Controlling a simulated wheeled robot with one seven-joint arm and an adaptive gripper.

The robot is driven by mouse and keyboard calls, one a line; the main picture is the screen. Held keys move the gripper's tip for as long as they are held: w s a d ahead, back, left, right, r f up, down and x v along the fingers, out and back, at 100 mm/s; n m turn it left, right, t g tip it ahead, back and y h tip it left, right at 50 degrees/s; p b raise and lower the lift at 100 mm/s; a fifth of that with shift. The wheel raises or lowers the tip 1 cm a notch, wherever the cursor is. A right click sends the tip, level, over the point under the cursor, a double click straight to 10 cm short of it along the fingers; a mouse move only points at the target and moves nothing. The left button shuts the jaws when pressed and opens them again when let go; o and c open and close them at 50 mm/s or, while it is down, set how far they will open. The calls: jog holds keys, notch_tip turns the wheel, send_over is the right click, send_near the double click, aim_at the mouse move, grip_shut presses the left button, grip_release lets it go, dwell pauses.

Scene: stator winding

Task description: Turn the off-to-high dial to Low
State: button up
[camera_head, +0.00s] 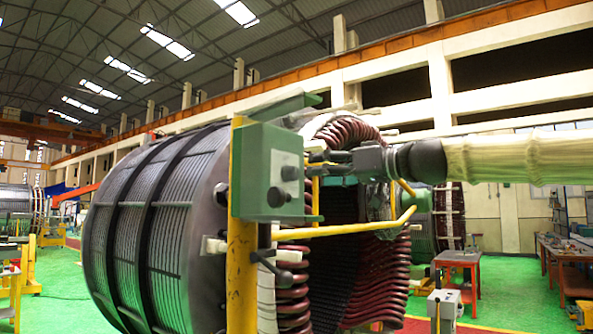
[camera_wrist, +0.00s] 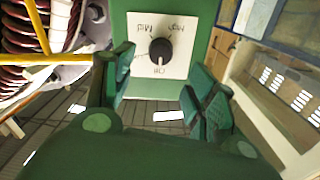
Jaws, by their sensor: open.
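The dial (camera_wrist: 160,52) is a round black knob on a white square plate (camera_wrist: 181,50), on a green panel. A small pale mark on the knob's lower side faces Off. I cannot make out a Low label. In the head view the dial (camera_head: 290,173) sits on the green box (camera_head: 258,160). My gripper (camera_wrist: 158,76) is open, its green fingers apart on either side below the knob, with nothing between them. In the head view my gripper (camera_head: 318,163) is right of the dial.
A yellow post (camera_head: 242,270) carries the box, and a yellow bar (camera_head: 350,230) reaches right below my gripper. The large stator (camera_head: 150,225) with red coils (camera_head: 375,285) stands close behind.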

jog(key=p+x, duration=0.3)
jog(key=x, duration=0.5)
jog(key=shift+a, duration=0.15)
jog(key=shift+c, duration=0.4)
jog(key=c, duration=0.9)
